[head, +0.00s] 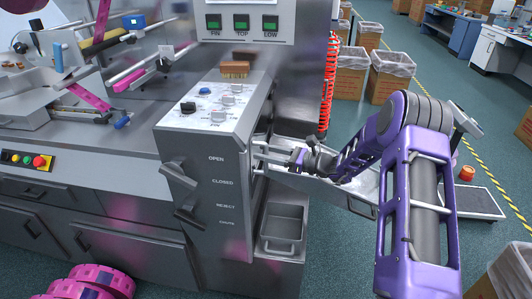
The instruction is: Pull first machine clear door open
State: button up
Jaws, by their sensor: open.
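The first machine (75,195) is a large grey metal wrapper filling the left and middle of the head view. No clear door can be told apart with certainty. Pale metal bars (265,151) stick out at the right side of its control box, next to the outfeed chute. My gripper (294,156) is at the end of my purple arm, just right of these bars. It is open and looks empty. It is small and dark here, so whether it touches the bars cannot be told.
A metal tray (284,228) sits below my gripper. A chute (355,190) runs right under my arm. Lined cardboard bins (390,77) stand behind.

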grip_shut()
dwell(1.4)
